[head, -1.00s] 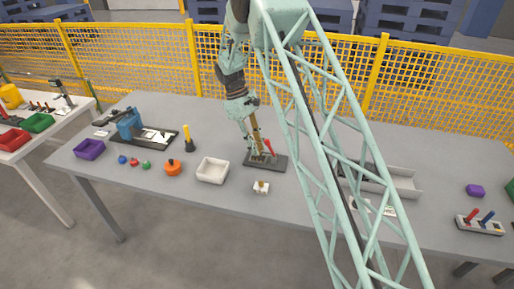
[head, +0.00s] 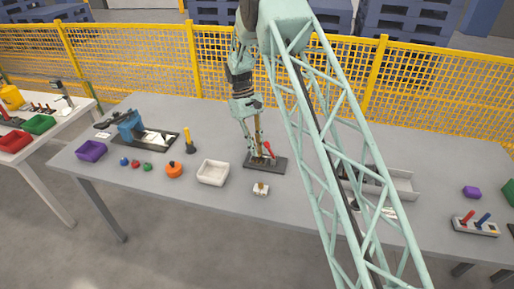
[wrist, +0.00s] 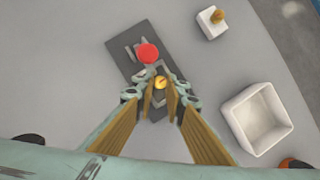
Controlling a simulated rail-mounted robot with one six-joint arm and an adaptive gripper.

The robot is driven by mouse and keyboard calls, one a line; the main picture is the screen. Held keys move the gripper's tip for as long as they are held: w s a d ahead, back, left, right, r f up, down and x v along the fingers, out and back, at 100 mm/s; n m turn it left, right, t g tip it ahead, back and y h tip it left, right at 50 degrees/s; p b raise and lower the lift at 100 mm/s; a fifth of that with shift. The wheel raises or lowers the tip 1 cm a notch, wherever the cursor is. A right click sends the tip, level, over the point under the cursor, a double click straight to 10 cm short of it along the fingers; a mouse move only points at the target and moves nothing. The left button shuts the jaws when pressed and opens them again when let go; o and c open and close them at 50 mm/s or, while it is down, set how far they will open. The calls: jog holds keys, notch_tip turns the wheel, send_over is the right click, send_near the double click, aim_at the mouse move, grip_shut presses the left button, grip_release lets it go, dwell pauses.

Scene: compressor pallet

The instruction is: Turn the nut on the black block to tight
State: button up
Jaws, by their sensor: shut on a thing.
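The black block (head: 279,167) is a flat dark plate on the grey table, and it also shows in the wrist view (wrist: 123,44). A red-knobbed lever (wrist: 147,53) stands on it, close to my gripper. The nut (wrist: 160,82) is a small gold-coloured piece between my fingertips in the wrist view. My gripper (wrist: 160,97) points down over the block with its brown fingers close together, shut on the nut. In the head view my gripper (head: 259,151) hides the nut. How tight the nut sits cannot be seen.
A white open box (head: 213,172) and a small white block with a brass top (head: 261,189) stand near the black block. An orange round piece (head: 174,170) and a yellow-handled piece (head: 187,144) lie left. A grey tray (head: 401,184) stands right, behind my arm.

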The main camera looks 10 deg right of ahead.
jog(key=shift+d+m+y+p, duration=0.1)
jog(key=shift+m+y+p, duration=0.3)
jog(key=shift+m, duration=0.6)
jog(key=o, duration=0.9)
jog(key=shift+w+r, duration=0.1)
jog(key=shift+r, duration=0.05)
jog(key=v, duration=1.1)
jog(key=shift+w+r, duration=0.25)
jog(key=shift+r, duration=0.05)
